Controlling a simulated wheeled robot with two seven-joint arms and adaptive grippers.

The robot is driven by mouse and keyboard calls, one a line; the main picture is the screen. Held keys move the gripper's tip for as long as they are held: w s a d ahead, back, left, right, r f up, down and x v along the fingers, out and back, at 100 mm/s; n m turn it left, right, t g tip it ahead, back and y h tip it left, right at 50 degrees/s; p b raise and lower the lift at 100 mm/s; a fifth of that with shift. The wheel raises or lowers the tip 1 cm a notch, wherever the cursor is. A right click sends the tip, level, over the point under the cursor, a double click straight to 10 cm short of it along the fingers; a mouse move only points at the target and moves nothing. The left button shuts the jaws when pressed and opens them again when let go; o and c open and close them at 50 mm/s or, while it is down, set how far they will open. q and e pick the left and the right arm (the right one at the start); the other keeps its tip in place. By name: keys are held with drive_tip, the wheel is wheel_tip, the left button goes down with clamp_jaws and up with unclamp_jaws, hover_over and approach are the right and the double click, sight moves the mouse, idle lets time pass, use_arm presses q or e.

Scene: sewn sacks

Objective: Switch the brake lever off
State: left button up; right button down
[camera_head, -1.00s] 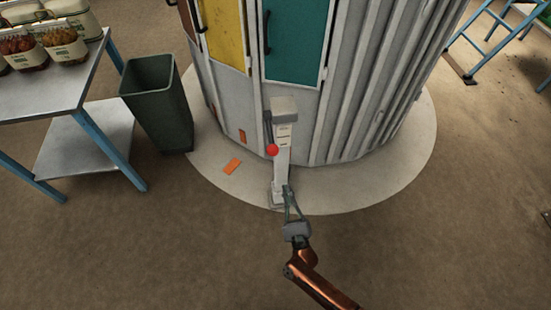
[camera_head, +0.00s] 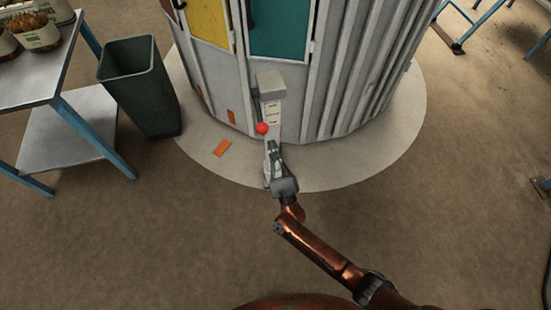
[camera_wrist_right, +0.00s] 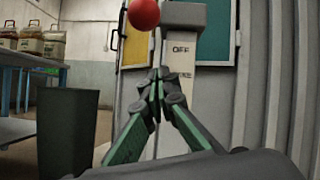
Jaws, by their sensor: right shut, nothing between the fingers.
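The brake lever's red ball knob (camera_head: 262,128) stands at the left side of a pale grey post (camera_head: 271,85) in front of the round metal structure. In the right wrist view the red knob (camera_wrist_right: 144,14) is at the top, beside the post's plate (camera_wrist_right: 181,55), which reads "OFF" at its upper part; lower lettering is partly hidden. My right gripper (camera_head: 271,145) is shut and empty, just below the knob in the head view. In the right wrist view its fingertips (camera_wrist_right: 157,75) meet below the knob, apart from it. My left gripper is not in view.
A dark green bin (camera_head: 140,88) stands left of the post, next to a metal table (camera_head: 30,80) with baskets of goods. An orange piece (camera_head: 222,148) lies on the round pale base (camera_head: 330,170). The brown floor in front is clear.

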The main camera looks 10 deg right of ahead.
drive_tip(key=r, duration=0.1)
drive_tip(key=a+r, duration=0.1)
drive_tip(key=r, duration=0.1)
drive_tip(key=w+r, duration=0.1)
drive_tip(key=shift+a+r, duration=0.25)
drive_tip(key=shift+r, duration=0.15)
drive_tip(key=shift+p, duration=0.4)
